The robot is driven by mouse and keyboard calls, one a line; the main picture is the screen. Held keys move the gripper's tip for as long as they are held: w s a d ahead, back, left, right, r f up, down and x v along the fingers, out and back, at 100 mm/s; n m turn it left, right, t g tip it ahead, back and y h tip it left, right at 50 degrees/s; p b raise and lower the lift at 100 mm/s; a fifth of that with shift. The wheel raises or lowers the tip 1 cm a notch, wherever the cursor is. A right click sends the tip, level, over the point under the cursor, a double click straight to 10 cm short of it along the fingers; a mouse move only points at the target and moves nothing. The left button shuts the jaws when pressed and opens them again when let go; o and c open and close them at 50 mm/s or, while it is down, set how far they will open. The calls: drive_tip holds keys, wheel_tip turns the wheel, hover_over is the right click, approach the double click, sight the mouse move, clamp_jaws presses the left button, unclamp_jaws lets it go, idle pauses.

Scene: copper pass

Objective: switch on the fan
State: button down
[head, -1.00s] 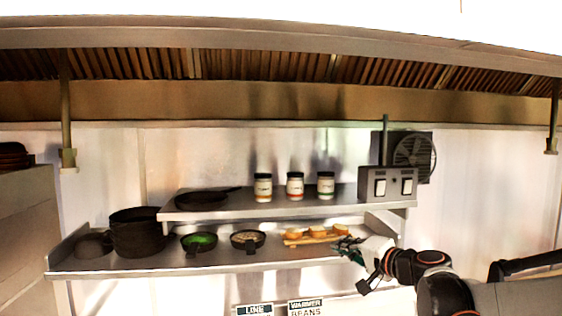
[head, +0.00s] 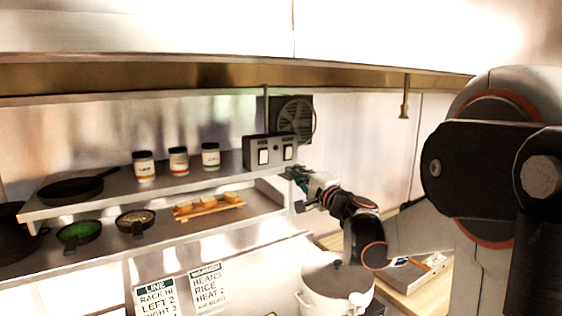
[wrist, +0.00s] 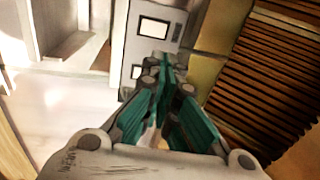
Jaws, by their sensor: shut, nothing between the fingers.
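The fan (head: 296,118) is a dark square unit with a round grille on the back wall, above the right end of the upper shelf. In front of it stands a grey switch box (head: 275,145) with two pale rocker switches, a left one (head: 263,157) and a right one (head: 288,152). The box also shows in the wrist view (wrist: 174,31), beyond the fingertips. My gripper (head: 288,172) is shut and empty, its green fingers just below the box's right end; it also shows in the wrist view (wrist: 166,68). I cannot tell whether it touches the box.
The upper shelf (head: 110,193) holds a black pan (head: 72,188) and three jars (head: 178,162). The lower shelf has small pans and a bread board (head: 210,206). A white pot (head: 335,285) stands low under my arm. The hood (head: 180,78) hangs overhead.

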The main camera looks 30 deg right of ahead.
sight(267, 150)
drive_tip(key=w+p, duration=0.1)
drive_tip(key=w, duration=0.3)
drive_tip(key=w+r, duration=0.1)
drive_tip(key=w, duration=0.4)
drive_tip(key=w+p, duration=0.1)
drive_tip(key=w, duration=0.3)
drive_tip(key=shift+w+a+r+p, duration=0.3)
drive_tip(key=shift+r, duration=0.1)
drive_tip(key=shift+w+r+b, duration=0.2)
drive_tip(key=shift+w+b, duration=0.1)
drive_tip(key=shift+w, duration=0.05)
drive_tip(key=shift+s, duration=0.1)
drive_tip(key=shift+s+d, duration=0.1)
drive_tip(key=shift+s, duration=0.1)
drive_tip(key=s+r+b, duration=0.1)
drive_tip(key=s, duration=1.2)
drive_tip(key=shift+d+r+b, duration=0.15)
drive_tip(key=shift+r+b, duration=0.25)
drive_tip(key=shift+s+r, duration=0.1)
drive_tip(key=shift+s, duration=0.1)
